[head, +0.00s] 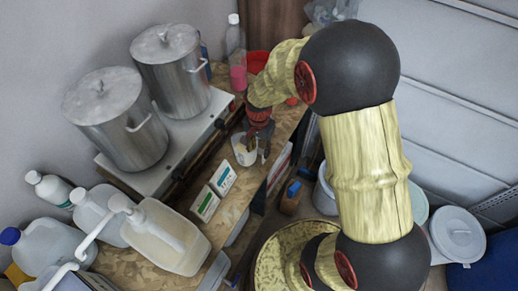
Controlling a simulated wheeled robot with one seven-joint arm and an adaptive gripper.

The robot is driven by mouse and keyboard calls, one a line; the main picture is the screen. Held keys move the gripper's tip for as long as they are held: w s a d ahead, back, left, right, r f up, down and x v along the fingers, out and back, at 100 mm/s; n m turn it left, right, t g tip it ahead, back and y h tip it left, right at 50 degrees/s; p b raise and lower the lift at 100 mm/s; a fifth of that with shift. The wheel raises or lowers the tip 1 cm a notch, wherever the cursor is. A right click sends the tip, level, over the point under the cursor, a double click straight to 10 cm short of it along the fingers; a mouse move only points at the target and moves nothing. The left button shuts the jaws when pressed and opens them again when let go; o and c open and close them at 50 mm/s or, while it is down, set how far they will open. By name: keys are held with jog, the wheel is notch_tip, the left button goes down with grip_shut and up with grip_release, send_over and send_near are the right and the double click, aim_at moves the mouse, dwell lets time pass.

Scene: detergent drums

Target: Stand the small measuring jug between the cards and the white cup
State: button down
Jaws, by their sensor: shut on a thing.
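My gripper (250,143) points down over the wooden worktop and is shut on a small whitish vessel, which looks like the small measuring jug (244,153). From this view I cannot tell whether its base touches the worktop. Two cards (222,179), white with green and teal print, lie just in front of it, toward the lower left of the picture. I cannot pick out a separate white cup; my gripper and arm hide part of the worktop behind the jug.
Two steel pots (173,68) stand on a metal hotplate (162,176) at the left. Plastic jugs and a large pump bottle (167,238) crowd the lower left. A red container (257,62) and a pink-based bottle (236,55) stand behind. White lidded tubs (457,233) are at the right.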

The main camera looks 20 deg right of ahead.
jog(key=shift+s+f, duration=0.25)
jog(key=shift+f, duration=0.1)
dwell(0.3)
jog(key=c, duration=1.6)
grip_release()
jog(key=shift+w, duration=0.1)
jog(key=shift+o, duration=0.6)
jog(key=shift+w+f, duration=0.1)
jog(key=shift+w, duration=0.05)
jog(key=o, duration=0.3)
jog(key=shift+r, duration=0.2)
notch_tip(320, 180, up, 12)
